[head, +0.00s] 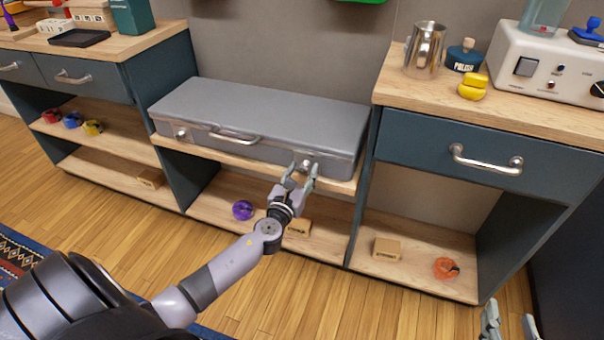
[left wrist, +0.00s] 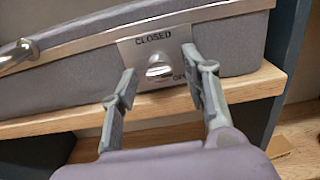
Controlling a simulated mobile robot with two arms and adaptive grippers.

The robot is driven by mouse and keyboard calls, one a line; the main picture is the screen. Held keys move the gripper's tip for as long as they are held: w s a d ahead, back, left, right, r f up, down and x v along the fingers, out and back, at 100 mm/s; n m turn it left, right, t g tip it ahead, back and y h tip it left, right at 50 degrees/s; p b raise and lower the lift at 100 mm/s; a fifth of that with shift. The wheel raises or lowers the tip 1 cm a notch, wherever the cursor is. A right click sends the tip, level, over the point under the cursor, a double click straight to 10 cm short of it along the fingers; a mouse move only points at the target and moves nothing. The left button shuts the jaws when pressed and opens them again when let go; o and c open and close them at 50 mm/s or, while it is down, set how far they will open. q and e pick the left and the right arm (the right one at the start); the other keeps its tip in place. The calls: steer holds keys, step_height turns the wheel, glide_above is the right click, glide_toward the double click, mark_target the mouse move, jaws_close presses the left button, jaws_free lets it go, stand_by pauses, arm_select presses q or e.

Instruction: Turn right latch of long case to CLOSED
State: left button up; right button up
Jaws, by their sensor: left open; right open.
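The long grey case (head: 265,112) lies shut on a wooden shelf in the head view, with a handle (head: 234,137) on its front. Its right latch (head: 305,166) is at the front right; the left wrist view shows it as a silver knob (left wrist: 158,70) on a plate marked CLOSED above and a partly hidden word at lower right. The knob's exact setting is hard to tell. My left gripper (head: 301,176) is open, its fingers on either side of the knob in the left wrist view (left wrist: 160,92), apart from it. My right gripper (head: 510,325) is open and empty at the bottom right.
The case's left latch (head: 181,133) is at its front left. The shelf edge (left wrist: 60,125) runs just below the case. A drawer cabinet (head: 490,155) stands to the right. A purple roll (head: 243,210) and small wooden blocks (head: 386,249) lie on the lower shelves.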

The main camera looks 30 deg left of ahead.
arm_select(q)
steer(key=shift+c, duration=0.5)
jaws_close()
